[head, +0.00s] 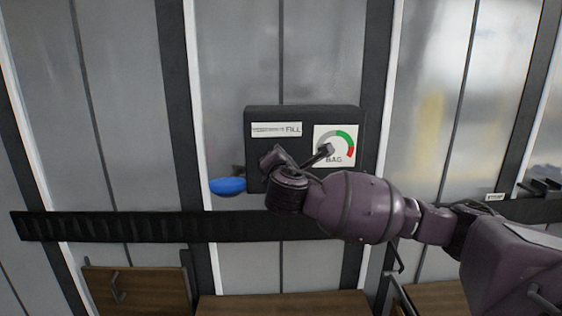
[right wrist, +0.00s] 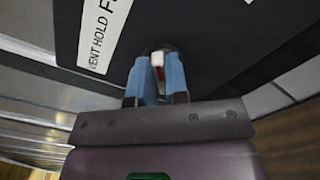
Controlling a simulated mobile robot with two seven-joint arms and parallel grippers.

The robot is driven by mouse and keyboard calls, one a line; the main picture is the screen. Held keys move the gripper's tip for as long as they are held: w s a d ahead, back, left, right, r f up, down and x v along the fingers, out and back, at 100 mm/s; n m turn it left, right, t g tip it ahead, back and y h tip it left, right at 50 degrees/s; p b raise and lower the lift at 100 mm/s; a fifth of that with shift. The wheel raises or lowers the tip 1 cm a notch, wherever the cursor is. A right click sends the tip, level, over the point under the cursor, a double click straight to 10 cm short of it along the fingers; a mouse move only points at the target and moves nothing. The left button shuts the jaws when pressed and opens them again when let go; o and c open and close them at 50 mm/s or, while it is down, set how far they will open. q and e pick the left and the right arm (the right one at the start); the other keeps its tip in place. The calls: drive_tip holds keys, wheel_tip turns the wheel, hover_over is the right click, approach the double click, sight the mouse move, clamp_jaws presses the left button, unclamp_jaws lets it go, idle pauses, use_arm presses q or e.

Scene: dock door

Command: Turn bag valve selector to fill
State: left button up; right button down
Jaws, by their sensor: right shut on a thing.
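A dark valve box (head: 290,112) is mounted on the wall panel, with a white label (head: 276,129) whose large word reads FILL. In the right wrist view the label (right wrist: 98,40) shows VENT, HOLD and the start of FILL. The selector (right wrist: 157,60) is a small lever with a white and red end. My right gripper (right wrist: 157,82) is shut on it, with a blue finger on each side. In the head view my right wrist hides the selector, and its exact setting cannot be told. My left gripper is not in view.
A BAG gauge (head: 345,133) with grey, green and red bands sits on the box's right side, partly covered by my arm. A blue rounded object (head: 227,186) is at the box's lower left. A dark rail (head: 120,227) runs below, with wooden surfaces (head: 137,290) under it.

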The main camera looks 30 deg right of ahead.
idle(0.4)
drive_tip(key=c, duration=1.1)
unclamp_jaws()
drive_tip(key=shift+s, duration=0.1)
drive_tip(key=b+v, duration=0.1)
drive_tip(key=v, duration=0.9)
drive_tip(key=shift+s+a+f, duration=0.1)
drive_tip(key=shift+s+a, duration=0.15)
drive_tip(key=shift+a, duration=0.05)
